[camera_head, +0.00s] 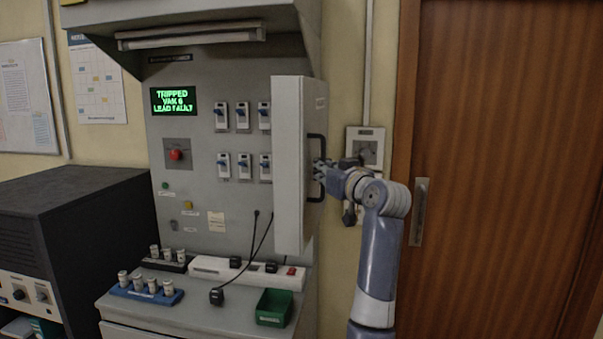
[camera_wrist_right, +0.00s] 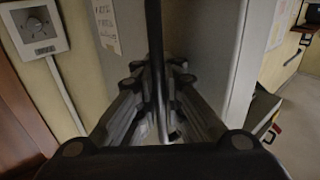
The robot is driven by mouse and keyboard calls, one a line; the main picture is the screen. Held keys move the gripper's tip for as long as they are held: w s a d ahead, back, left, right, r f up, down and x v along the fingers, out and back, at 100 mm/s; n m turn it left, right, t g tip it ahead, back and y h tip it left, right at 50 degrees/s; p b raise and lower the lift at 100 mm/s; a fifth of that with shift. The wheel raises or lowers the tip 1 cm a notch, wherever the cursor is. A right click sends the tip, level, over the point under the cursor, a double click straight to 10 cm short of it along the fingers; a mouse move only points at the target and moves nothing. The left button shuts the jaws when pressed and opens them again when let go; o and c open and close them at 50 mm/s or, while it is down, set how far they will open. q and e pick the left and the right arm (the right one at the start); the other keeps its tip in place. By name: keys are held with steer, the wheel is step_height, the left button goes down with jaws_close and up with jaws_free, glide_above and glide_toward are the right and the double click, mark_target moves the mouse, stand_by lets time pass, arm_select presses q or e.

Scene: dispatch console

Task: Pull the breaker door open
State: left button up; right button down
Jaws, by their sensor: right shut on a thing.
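The breaker door (camera_head: 289,165) is a pale grey panel. It stands swung out from the console front, and breaker switches show to its left. A dark bar handle (camera_head: 322,146) runs upright on its outer face. My right gripper (camera_head: 318,172) is shut on this handle. In the right wrist view the handle (camera_wrist_right: 154,45) passes upright between the fingers (camera_wrist_right: 158,85), and the door (camera_wrist_right: 198,55) fills the area behind. My left gripper is not in view.
A wooden door (camera_head: 510,150) stands at the right, and a wall switch box (camera_head: 366,148) is behind my right wrist. Below the breaker door are a white power strip (camera_head: 220,270), a green bin (camera_head: 274,307) and a blue rack (camera_head: 147,293). A dark cabinet (camera_head: 75,215) stands left.

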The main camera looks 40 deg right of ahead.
steer(key=shift+s+d+f+b, duration=0.2)
steer(key=shift+s+d, duration=0.45)
steer(key=shift+d, duration=0.3)
steer(key=shift+s+d+f+b, duration=0.15)
steer(key=shift+s+d, duration=0.45)
steer(key=shift+d, duration=0.35)
steer(key=c, duration=2)
jaws_free()
steer(key=o, duration=0.3)
steer(key=shift+s+r, duration=0.15)
steer(key=shift+s, duration=0.05)
steer(key=shift+s+r, duration=0.2)
steer(key=v, duration=1.2)
